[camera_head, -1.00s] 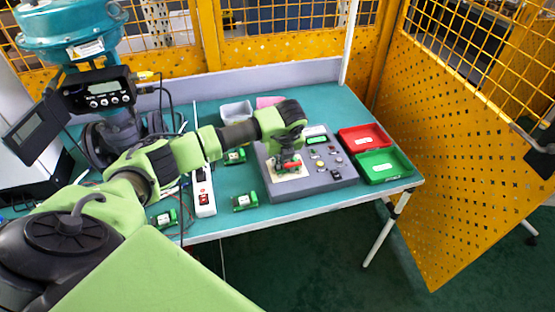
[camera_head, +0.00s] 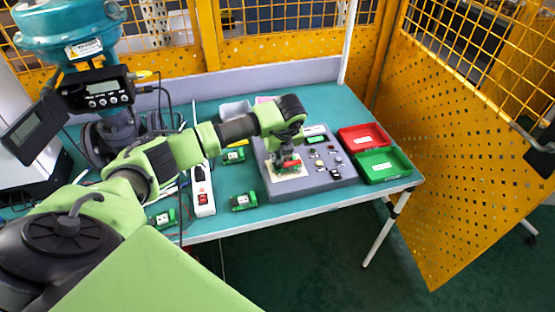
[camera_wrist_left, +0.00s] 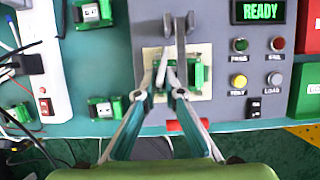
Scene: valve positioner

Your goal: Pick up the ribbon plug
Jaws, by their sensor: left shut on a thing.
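My left gripper (camera_head: 287,158) is over the cream pad on the grey test box (camera_head: 292,188). In the left wrist view its fingers (camera_wrist_left: 164,88) are closed on a small pale piece, which I take to be the ribbon plug (camera_wrist_left: 162,72); the fingers hide much of it. A green module (camera_wrist_left: 196,75) sits on the cream pad (camera_wrist_left: 203,60) right beside the fingertips. Whether the plug is still touching the module cannot be told. A red part (camera_wrist_left: 186,126) shows near the fingers. My right gripper is not in view.
Red (camera_head: 366,138) and green (camera_head: 384,166) trays stand right of the test box. Its panel has buttons and a display (camera_wrist_left: 264,11) reading READY. A white power strip (camera_head: 203,190) and several green modules (camera_head: 244,202) lie to the left. A yellow mesh fence (camera_head: 470,140) stands at right.

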